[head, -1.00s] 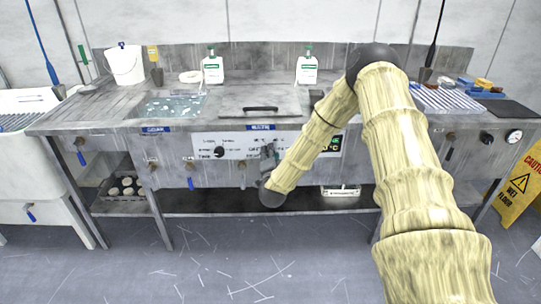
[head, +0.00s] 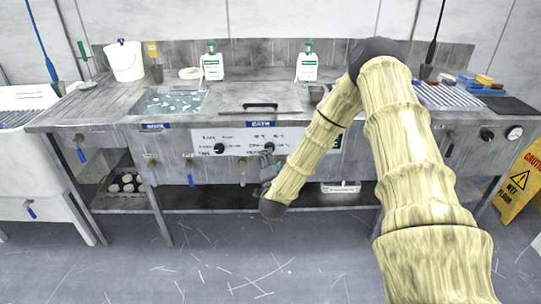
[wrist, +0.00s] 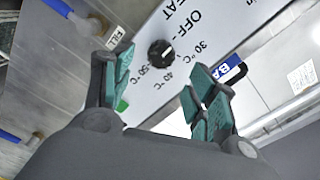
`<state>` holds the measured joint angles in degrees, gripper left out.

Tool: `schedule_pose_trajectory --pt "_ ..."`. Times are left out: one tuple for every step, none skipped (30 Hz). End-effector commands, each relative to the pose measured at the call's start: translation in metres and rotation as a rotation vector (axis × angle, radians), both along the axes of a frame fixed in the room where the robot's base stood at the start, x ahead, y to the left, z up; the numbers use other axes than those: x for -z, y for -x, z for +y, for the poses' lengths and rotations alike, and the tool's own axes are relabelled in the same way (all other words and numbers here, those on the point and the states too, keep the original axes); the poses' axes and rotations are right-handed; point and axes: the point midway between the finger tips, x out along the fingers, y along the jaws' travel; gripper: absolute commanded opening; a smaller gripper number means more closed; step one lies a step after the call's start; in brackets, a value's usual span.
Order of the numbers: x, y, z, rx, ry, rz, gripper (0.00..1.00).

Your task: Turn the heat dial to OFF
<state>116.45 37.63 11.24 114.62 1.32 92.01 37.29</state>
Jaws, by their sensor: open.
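The heat dial is a round black knob (wrist: 161,53) on a white panel (wrist: 185,75) marked HEAT, OFF, 30, 40 and 50 °C in the wrist view. I cannot tell for sure which mark it points at. In the head view the dial (head: 269,147) is the right one of two black knobs on the panel. My gripper (wrist: 160,76) is open, with teal finger pads on either side of the dial's line in the wrist view. The fingers look short of the knob and not touching it. In the head view my gripper (head: 267,167) is just below the dial, small and partly hidden.
The other black knob (head: 219,148) is to the left on the same panel. Blue-handled valves (head: 190,180) hang below the bench front. A lidded bath (head: 262,104) and an open water bath (head: 172,103) are above. A yellow wet-floor sign (head: 515,184) stands at right.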

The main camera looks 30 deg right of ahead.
Motion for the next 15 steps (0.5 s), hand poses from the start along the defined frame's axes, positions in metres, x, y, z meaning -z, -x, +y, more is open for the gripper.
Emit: schedule_pose_trajectory --pt "0.000 0.008 0.005 0.000 -0.001 0.001 0.58" --pt "0.000 0.013 0.008 -0.001 -0.001 0.002 0.58" --pt "0.000 0.018 0.011 -0.001 -0.001 0.002 0.58" --pt "0.000 0.022 0.014 -0.001 -0.001 0.002 0.58" --pt "0.000 0.026 0.016 -0.001 -0.001 0.002 0.58" --pt "0.000 0.030 0.019 0.000 -0.001 0.001 0.58" --pt "0.000 0.033 0.021 0.000 -0.001 0.001 0.58" --pt "0.000 0.036 0.022 -0.001 -0.001 0.002 0.58" --pt "0.000 0.039 0.024 -0.001 -0.001 0.002 0.58" --pt "0.000 0.041 0.026 0.000 -0.001 0.001 0.58" --pt "0.000 0.043 0.027 -0.001 0.000 0.000 0.58" --pt "0.000 0.045 0.028 -0.001 0.000 0.000 0.58" --pt "0.000 0.046 0.028 -0.001 0.000 0.000 0.58" --pt "0.000 0.046 0.029 -0.001 0.000 0.000 0.58" --pt "0.000 0.047 0.029 -0.001 0.000 0.000 0.58"
